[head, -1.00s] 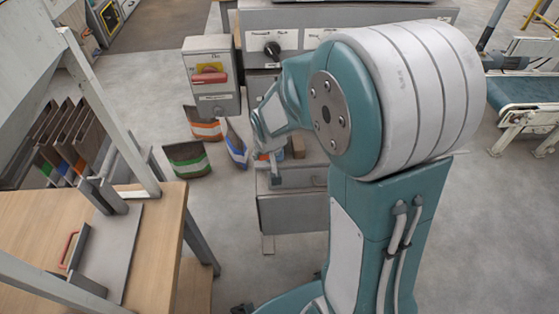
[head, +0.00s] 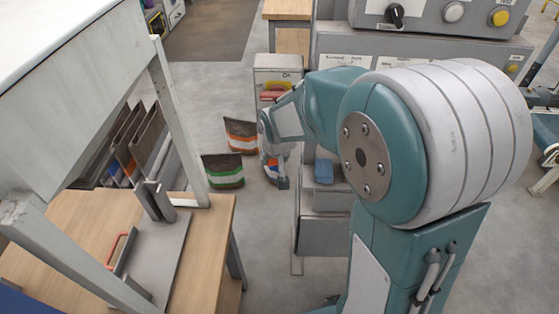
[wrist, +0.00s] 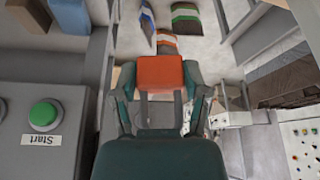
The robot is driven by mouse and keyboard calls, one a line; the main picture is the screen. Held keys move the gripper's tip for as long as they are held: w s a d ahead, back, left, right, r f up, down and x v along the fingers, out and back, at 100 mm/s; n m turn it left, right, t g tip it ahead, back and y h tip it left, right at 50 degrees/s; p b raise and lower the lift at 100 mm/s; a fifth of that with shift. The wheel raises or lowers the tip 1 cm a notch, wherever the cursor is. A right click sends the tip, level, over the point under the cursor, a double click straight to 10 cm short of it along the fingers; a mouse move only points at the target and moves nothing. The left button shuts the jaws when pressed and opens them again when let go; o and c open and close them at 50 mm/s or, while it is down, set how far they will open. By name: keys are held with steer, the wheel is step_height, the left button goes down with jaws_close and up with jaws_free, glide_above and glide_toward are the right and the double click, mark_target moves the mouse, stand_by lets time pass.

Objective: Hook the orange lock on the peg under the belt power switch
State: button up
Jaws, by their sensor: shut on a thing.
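A grey console (head: 450,22) with a black knob and buttons stands at the upper right. The wrist view shows a green Start button (wrist: 45,113) beside my gripper. A wooden bench (head: 85,225) is at left.

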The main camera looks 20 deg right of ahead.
steer(key=shift+w+a, duration=0.15)
steer(key=shift+w, duration=0.35)
steer(key=w+d+f, duration=0.1)
steer(key=w+d, duration=0.2)
steer(key=w, duration=0.2)
steer(key=shift+w+f, duration=0.15)
steer(key=shift+w, duration=0.05)
steer(key=shift+a, duration=0.15)
stand_by(0.3)
steer(key=shift+d, duration=0.2)
